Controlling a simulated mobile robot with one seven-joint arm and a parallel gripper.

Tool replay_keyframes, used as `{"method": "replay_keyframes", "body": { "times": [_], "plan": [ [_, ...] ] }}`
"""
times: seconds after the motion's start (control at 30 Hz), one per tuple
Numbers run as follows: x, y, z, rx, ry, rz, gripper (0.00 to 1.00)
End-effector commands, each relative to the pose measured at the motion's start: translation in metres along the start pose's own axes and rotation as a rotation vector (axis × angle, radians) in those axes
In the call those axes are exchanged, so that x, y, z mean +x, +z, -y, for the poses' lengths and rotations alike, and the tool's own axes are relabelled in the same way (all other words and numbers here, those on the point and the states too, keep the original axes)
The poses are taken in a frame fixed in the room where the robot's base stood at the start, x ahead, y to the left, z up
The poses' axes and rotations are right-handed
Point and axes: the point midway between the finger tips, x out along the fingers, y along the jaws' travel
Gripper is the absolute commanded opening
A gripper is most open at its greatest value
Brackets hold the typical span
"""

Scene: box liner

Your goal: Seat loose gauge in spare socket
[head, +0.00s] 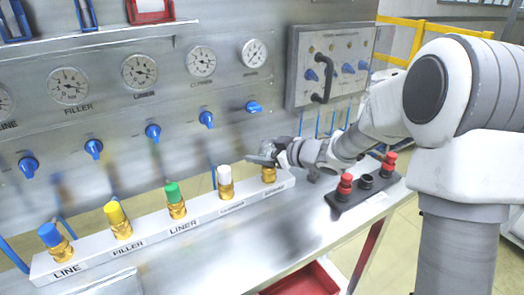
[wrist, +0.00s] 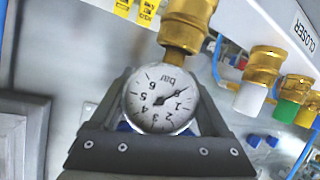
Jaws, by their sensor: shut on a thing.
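My gripper (head: 265,157) is at the right end of the white manifold block (head: 150,230), just above its last brass socket (head: 269,175). In the wrist view my gripper (wrist: 160,110) is shut on a round gauge (wrist: 158,98) with a white dial marked bar, a black needle and a pale rim. The dial appears upside down there. A brass fitting (wrist: 187,25) lines up with the gauge's stem side and meets or overlaps its rim. I cannot tell how deep the stem sits. In the head view the gauge is mostly hidden by the gripper.
Capped brass fittings stand along the block: blue (head: 49,235), yellow (head: 115,213), green (head: 173,193) and white (head: 225,174). A black holder with red caps (head: 345,184) stands right. A panel with gauges (head: 140,70) and blue valves rises behind. A red bin (head: 302,281) is below.

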Motion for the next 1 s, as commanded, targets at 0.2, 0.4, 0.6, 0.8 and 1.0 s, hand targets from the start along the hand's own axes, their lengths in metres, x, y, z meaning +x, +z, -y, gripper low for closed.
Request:
{"method": "replay_keyframes", "body": {
  "times": [0.2,0.4,0.6,0.8,1.0],
  "plan": [
    [0.002,0.007,0.002,0.004,-0.003,0.008,0.06],
    [0.002,0.01,0.004,0.006,-0.005,0.012,0.06],
    [0.002,0.009,0.003,0.005,-0.005,0.012,1.0],
    [0.001,0.008,0.003,0.004,-0.003,0.009,1.0],
    [-0.019,0.005,0.001,0.003,0.0,0.009,1.0]
  ]
}}
